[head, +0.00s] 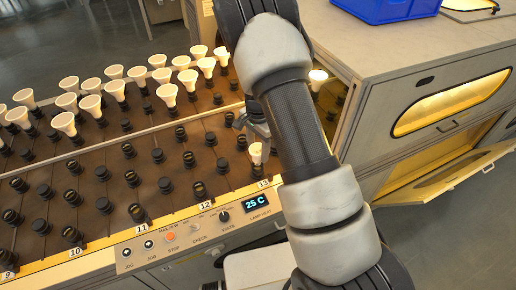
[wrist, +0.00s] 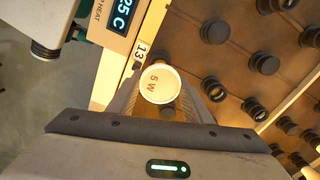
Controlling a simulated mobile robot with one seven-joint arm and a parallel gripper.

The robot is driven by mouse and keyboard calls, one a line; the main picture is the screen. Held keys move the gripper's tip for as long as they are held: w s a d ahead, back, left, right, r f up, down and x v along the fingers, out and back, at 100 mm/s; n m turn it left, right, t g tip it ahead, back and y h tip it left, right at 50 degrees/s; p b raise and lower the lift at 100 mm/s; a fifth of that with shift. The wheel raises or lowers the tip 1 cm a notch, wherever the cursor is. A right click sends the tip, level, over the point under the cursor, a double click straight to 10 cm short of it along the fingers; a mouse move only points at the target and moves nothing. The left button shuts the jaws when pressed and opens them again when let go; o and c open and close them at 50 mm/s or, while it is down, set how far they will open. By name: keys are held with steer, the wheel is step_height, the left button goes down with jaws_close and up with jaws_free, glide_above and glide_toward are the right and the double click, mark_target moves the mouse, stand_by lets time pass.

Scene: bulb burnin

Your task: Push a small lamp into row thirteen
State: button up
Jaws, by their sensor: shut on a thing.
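A small white lamp marked "5 W" (wrist: 160,85) sits between the two fingers of my gripper (wrist: 158,102), which is shut on it. In the head view the lamp (head: 257,153) is at the front end of the row by the "13" label (head: 263,183), with my gripper (head: 256,135) partly hidden behind my arm. The "13" label also shows in the wrist view (wrist: 141,50), just beyond the lamp. The lamp's base is hidden, so I cannot tell whether it is seated in a socket.
The brown rack (head: 100,185) has rows of black sockets, with several white lamps (head: 167,94) toward the back. A control panel (head: 190,236) with a "25 C" display (head: 258,205) lies in front. A grey cabinet (head: 420,62) with an open lower door (head: 440,180) stands right.

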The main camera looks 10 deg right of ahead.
steer(key=shift+f+b, duration=1)
steer(key=shift+f, duration=0.45)
steer(key=o, duration=1.1)
steer(key=shift+r, duration=0.1)
steer(key=shift+o, duration=0.2)
step_height(320, 180, up, 18)
steer(key=p, duration=0.1)
steer(key=shift+f, duration=0.25)
